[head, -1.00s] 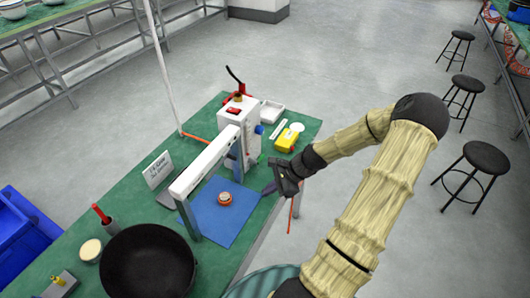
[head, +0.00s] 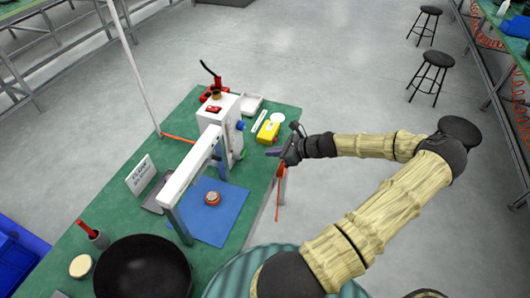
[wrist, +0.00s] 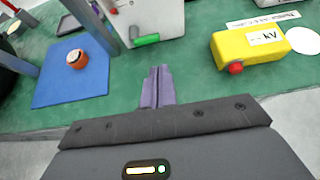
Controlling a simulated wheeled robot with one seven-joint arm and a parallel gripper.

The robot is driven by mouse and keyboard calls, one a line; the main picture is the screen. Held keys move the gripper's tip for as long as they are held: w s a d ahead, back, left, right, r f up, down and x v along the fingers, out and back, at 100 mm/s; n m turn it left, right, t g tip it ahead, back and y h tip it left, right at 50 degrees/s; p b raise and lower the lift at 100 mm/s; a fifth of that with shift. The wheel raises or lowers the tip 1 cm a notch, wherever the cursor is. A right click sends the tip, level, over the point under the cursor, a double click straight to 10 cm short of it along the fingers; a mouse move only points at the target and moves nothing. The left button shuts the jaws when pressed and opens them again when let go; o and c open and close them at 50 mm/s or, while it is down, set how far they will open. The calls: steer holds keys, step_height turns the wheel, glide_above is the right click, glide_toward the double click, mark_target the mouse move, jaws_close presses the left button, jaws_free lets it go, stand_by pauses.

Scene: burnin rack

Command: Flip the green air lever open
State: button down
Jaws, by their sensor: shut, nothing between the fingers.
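The green air lever (wrist: 146,40) sticks out low on the side of the white machine box (wrist: 160,16) in the wrist view. It lies roughly level there, pointing to the right. In the head view the white box (head: 216,115) stands on the green bench, and the lever is too small to make out clearly. My gripper (wrist: 158,72) is shut and empty, its purple fingers together. In the wrist view the fingertips show just below and right of the lever, apart from it. In the head view my gripper (head: 272,152) is over the bench's right edge.
A yellow box (wrist: 250,46) with a red knob lies right of the lever. A blue mat (wrist: 72,80) with an orange-brown round part (wrist: 77,59) lies left. A grey frame post (wrist: 92,22) stands between mat and lever. A black pan (head: 143,268) is nearer on the bench.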

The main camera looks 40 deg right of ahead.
mark_target(252, 161)
steer(key=p+x, duration=0.1)
steer(key=x, duration=0.8)
steer(key=shift+a, duration=0.1)
steer(key=shift+w, duration=0.1)
steer(key=shift+w, duration=0.1)
steer(key=shift+s+r, duration=0.2)
steer(key=shift+s, duration=0.05)
steer(key=shift+w, duration=0.1)
steer(key=shift+n, duration=0.3)
